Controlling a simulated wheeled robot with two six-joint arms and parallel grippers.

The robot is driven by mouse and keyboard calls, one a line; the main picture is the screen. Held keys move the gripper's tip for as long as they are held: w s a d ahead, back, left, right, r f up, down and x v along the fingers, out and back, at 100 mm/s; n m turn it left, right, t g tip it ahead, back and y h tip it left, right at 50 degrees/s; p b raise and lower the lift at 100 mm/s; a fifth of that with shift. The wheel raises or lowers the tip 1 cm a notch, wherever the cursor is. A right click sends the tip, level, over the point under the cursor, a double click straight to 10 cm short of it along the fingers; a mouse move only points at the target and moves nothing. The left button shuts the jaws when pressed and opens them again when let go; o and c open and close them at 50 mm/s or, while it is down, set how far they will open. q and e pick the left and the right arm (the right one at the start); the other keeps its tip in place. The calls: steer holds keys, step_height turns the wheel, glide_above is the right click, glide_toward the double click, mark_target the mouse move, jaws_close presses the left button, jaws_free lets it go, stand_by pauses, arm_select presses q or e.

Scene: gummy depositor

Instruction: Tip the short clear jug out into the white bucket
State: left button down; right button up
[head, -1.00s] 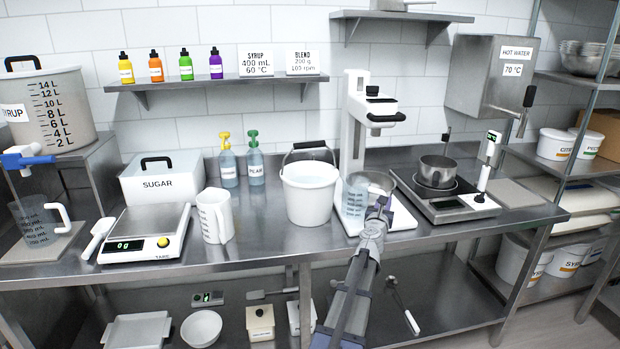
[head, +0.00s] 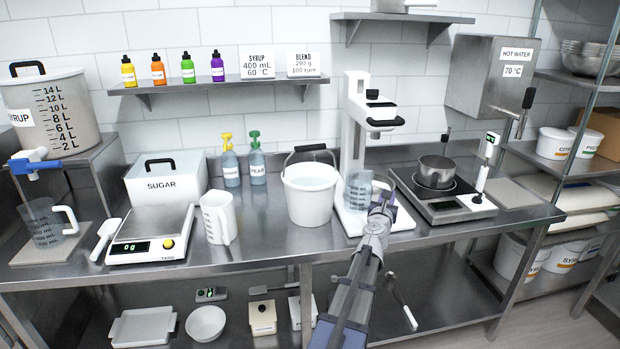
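A short clear jug (head: 357,191) with dark level marks stands upright at the white mixer's base, just right of the bucket. The white bucket (head: 309,206) stands upright on the steel bench with its dark handle raised behind, and pale liquid shows inside. My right gripper (head: 382,204) is at the jug's right side, over the mixer base. Its wrist hides the fingertips and the jug's handle side, so I cannot tell whether it is shut on the jug. My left gripper is not in view.
The mixer (head: 354,130) rises behind the jug, its head overhanging to the right. A hot plate with a pot (head: 436,172) stands to the right. A white pitcher (head: 218,217) and a scale (head: 150,238) are left of the bucket. Bench in front of the bucket is clear.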

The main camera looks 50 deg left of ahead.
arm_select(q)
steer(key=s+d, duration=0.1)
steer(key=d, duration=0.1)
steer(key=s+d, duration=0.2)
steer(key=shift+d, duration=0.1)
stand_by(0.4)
